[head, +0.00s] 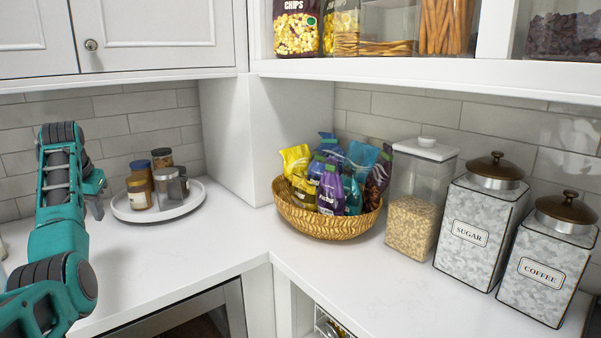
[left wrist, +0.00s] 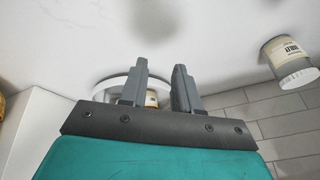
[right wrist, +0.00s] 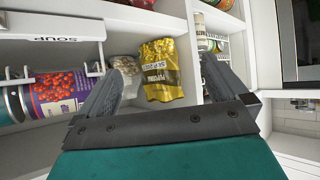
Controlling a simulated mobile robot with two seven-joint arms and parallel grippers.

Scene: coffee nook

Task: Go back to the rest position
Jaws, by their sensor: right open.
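My left gripper (head: 97,203) hangs above the left counter, just left of the round white tray (head: 128,213). In the left wrist view my left gripper (left wrist: 161,78) has its fingers apart; part of a white round tray and a jar (left wrist: 152,98) show behind them, with nothing clearly held. My right gripper (right wrist: 163,72) shows only in the right wrist view. Its fingers are wide apart and empty, pointing at shelves. A yellow popcorn bag (right wrist: 162,70) stands on a shelf beyond them. My right arm is out of the head view.
Several jars (head: 168,188) stand on the tray. A wicker basket (head: 325,224) of snack bags, a clear canister (head: 412,220), a sugar tin (head: 478,240) and a coffee tin (head: 545,270) line the right counter. A labelled jar (left wrist: 290,60) shows beside the tiled wall. The front counter is clear.

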